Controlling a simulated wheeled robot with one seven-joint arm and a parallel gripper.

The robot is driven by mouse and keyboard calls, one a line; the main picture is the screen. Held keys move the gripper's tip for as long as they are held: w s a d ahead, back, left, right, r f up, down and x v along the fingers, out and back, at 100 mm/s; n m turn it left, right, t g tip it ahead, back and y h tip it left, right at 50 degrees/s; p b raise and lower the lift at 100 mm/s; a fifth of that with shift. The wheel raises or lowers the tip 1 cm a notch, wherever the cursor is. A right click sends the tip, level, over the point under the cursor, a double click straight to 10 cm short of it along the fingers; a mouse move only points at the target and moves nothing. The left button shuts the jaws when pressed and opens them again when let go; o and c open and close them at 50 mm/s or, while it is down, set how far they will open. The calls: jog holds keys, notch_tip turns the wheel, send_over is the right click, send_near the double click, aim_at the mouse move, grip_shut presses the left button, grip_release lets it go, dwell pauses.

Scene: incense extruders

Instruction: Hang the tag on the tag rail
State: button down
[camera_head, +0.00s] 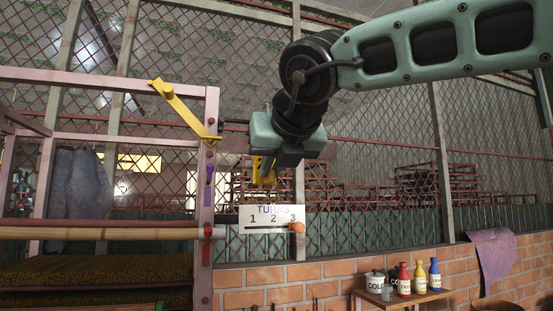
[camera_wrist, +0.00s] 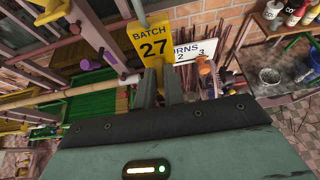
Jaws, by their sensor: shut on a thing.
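The yellow tag, printed "BATCH 27", shows in the wrist view (camera_wrist: 152,40) and as a small yellow piece in the head view (camera_head: 260,163). My gripper (camera_wrist: 162,78) is shut on its lower end, with the tag standing out beyond the fingertips. In the head view my gripper (camera_head: 267,172) hangs pointing down, right of the pink post and above the white "TURNS 1 2 3" sign. I cannot tell which part is the tag rail. The tag looks clear of the post and the sign.
The pink post (camera_head: 205,180) carries a yellow bar (camera_head: 178,105) and pegs. The white sign (camera_head: 260,219) has an orange knob (camera_head: 297,228). A bamboo roller (camera_head: 100,232) crosses the left. A wooden shelf (camera_head: 420,297) with bottles stands at right, before a brick wall (camera_head: 300,273).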

aim_at(268, 184)
jog(key=shift+w+a+p, duration=0.2)
jog(key=shift+w+p, duration=0.05)
jog(key=shift+w, duration=0.4)
jog(key=shift+w+a+p, duration=0.2)
jog(key=shift+w+p, duration=0.05)
jog(key=shift+w, duration=0.6)
jog(key=shift+f+b, duration=0.8)
jog(key=shift+f, duration=0.1)
jog(key=c, duration=1.1)
grip_release()
jog(key=shift+s, duration=0.15)
jog(key=s+d+b, duration=0.2)
jog(key=s+b, duration=0.1)
jog(key=s, duration=0.5)
jog(key=shift+s+d, duration=0.25)
